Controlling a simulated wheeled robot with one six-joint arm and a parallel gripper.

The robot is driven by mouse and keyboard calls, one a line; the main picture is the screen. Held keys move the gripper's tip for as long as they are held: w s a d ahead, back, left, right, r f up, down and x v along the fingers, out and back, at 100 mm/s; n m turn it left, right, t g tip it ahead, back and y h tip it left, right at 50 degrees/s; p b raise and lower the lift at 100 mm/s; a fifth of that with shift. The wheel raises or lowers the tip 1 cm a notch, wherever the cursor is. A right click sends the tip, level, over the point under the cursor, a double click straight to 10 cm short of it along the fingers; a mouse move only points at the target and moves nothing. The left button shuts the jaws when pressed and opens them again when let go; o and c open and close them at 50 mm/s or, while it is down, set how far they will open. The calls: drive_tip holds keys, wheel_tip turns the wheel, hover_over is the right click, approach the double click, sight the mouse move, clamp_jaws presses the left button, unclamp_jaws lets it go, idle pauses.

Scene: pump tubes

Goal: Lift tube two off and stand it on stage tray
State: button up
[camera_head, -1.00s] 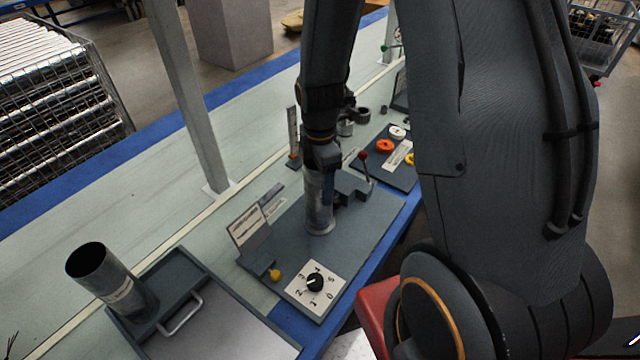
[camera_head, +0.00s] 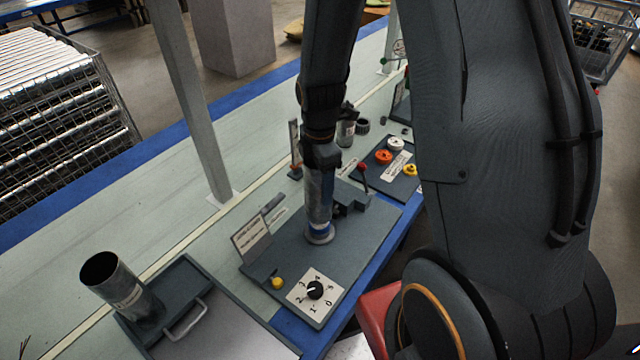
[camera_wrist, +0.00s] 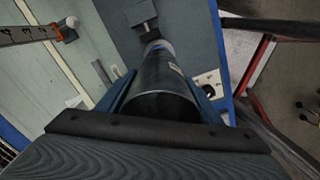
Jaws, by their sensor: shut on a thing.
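My gripper (camera_head: 321,182) is shut on a grey metal tube (camera_head: 316,207), upright over the pump stand's dark base plate (camera_head: 360,228). In the wrist view the tube (camera_wrist: 165,75) lies between two blue fingers. A blue and pale band (camera_head: 319,228) shows at the tube's lower end, just above a round grey ring on the plate. I cannot tell whether the tube still overlaps the fitting there. The dark stage tray (camera_head: 184,272) is at the lower left, with another open-topped tube (camera_head: 122,285) standing slightly tilted in the picture at its left end.
A dial panel (camera_head: 315,292), a yellow knob (camera_head: 277,283) and a sign (camera_head: 250,238) stand between the tube and the tray. A red-knobbed lever (camera_head: 363,168) is close right of the tube. The tray's right part has a handle.

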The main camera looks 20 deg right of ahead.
wheel_tip(320, 180, up, 12)
drive_tip(key=p, duration=0.9)
idle(1.2)
idle(0.4)
